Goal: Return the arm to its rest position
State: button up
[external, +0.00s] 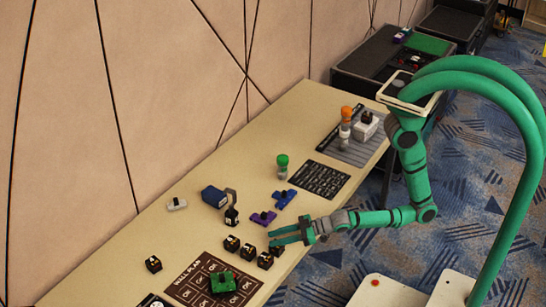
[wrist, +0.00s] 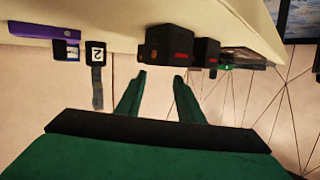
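My green arm reaches in from the right over the near edge of the long table (external: 110,262). My gripper (external: 272,236) points left above the table, just above several small black cubes (external: 232,243). In the wrist view its two green fingers (wrist: 160,82) stand apart with nothing between them. The wrist view is upside down, with the tabletop (wrist: 130,20) along the top. Two black boxes with red marks (wrist: 168,44) show there beyond the fingertips, apart from them.
A brown wall-plan board (external: 198,270) bears a green piece (external: 222,282). Purple (external: 263,218) and blue (external: 285,199) pieces, a blue box (external: 214,196), a green-topped bottle (external: 282,166) and an orange-topped bottle (external: 346,120) stand further back. A wall (external: 120,90) runs behind the table.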

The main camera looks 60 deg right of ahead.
jog(key=s+d+m+t+h, duration=0.1)
jog(key=d, duration=0.6)
jog(key=s+d+m+t+h, duration=0.1)
jog(key=s+d, duration=0.1)
jog(key=d, duration=0.6)
jog(key=s+d+m+h, duration=0.2)
jog(key=d, duration=0.5)
jog(key=shift+s+d+r+t, duration=0.25)
jog(key=shift+r+t, duration=0.05)
jog(key=shift+t, duration=0.1)
jog(key=s+d+r+m+h, duration=0.1)
jog(key=s+d, duration=0.1)
jog(key=d, duration=0.2)
jog(key=s+d+r+m+h, duration=0.1)
jog(key=s+d+r+h, duration=0.1)
jog(key=s+d, duration=0.1)
jog(key=s+d+r+m+t+h, duration=0.1)
jog(key=s+d+h, duration=0.1)
jog(key=d, duration=0.3)
jog(key=shift+s+d+r, duration=0.3)
jog(key=shift+s+d, duration=0.05)
jog(key=shift+s, duration=0.25)
